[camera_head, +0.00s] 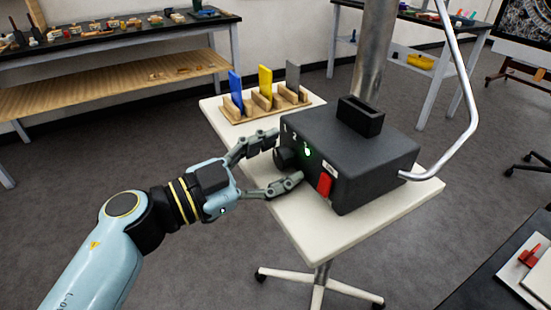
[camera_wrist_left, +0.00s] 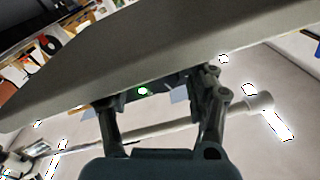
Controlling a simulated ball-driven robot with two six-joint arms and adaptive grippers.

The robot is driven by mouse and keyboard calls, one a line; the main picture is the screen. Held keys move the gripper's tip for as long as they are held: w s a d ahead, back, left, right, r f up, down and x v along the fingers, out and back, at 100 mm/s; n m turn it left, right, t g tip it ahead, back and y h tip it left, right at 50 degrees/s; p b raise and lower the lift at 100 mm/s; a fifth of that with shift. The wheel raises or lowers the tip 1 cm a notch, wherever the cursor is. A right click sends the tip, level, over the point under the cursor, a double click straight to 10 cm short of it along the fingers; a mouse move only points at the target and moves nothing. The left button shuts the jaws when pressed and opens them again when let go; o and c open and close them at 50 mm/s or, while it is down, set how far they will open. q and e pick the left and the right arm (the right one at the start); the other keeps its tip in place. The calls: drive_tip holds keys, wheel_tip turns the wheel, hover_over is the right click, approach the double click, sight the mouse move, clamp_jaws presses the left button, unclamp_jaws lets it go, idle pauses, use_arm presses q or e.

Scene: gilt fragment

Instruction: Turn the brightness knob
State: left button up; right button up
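A black box (camera_head: 350,150) stands on a small white table. A round dark knob (camera_head: 285,157) sticks out of its front face, near the left end. My left gripper (camera_head: 288,160) is at that face with its fingers spread, one above and one below the knob. I see no clear contact with the knob. The fingers of my left gripper (camera_wrist_left: 155,92) stand wide apart there, and the knob cannot be made out. My right gripper is not in view.
A red switch (camera_head: 324,184) and a green light (camera_head: 307,151) are on the box's front, close to the lower finger. A wooden rack (camera_head: 265,103) with blue, yellow and grey plates stands behind on the white table (camera_head: 318,237). A bent metal tube (camera_head: 465,100) runs at the right.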

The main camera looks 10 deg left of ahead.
use_arm(q)
drive_tip(key=v, duration=1.2)
